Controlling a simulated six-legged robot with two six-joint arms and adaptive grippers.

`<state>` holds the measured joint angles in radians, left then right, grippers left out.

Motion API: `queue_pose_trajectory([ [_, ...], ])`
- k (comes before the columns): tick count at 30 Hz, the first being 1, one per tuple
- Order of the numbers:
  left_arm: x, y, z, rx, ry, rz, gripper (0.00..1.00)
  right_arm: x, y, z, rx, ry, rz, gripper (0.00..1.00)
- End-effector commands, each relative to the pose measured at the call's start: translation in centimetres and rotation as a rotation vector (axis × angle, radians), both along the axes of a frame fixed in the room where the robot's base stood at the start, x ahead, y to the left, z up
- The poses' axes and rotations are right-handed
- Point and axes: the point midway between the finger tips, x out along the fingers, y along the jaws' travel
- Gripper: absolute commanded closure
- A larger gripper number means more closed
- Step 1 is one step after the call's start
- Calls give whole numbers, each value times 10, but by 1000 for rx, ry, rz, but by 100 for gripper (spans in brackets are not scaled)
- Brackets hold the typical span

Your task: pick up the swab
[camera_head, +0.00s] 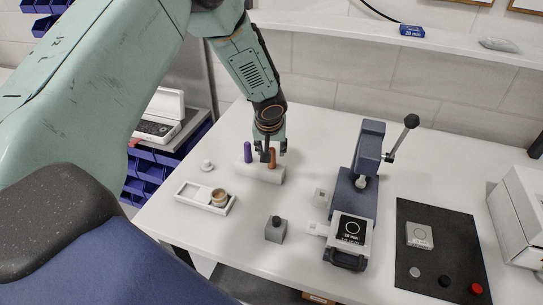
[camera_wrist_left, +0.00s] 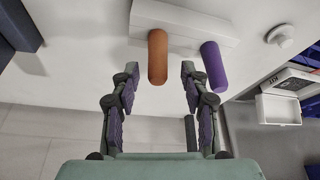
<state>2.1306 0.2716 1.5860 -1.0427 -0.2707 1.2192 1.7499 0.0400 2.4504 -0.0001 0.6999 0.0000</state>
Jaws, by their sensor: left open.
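An orange cylinder (camera_head: 273,158) and a purple cylinder (camera_head: 248,152) stand upright in a white block (camera_head: 262,175) on the table. Which one the task calls the swab I cannot tell. My left gripper (camera_head: 273,150) points down at the block, open and empty. In the left wrist view, the orange cylinder (camera_wrist_left: 157,56) shows in the gap between the open fingertips (camera_wrist_left: 159,70), with space on both sides. The purple cylinder (camera_wrist_left: 214,66) shows just outside the right finger there. The fingers partly hide the orange cylinder in the head view. My right gripper is not in view.
Left of the block are a small white knob (camera_head: 206,165) and a white tray (camera_head: 190,192) holding a round tan jar (camera_head: 219,197). A blue lever press (camera_head: 362,175) and a dark mat (camera_head: 437,215) lie to the right.

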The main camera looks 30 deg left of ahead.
Motion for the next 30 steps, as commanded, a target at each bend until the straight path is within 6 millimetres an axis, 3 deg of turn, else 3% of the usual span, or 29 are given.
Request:
queue_pose_trajectory([
  [12, 6, 2, -11, 0, 0, -1, 55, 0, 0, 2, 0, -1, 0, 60],
  [27, 6, 2, -11, 0, 0, 0, 98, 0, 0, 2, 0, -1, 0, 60],
  [30, 6, 2, -11, 0, 0, 0, 100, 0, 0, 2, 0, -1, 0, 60],
])
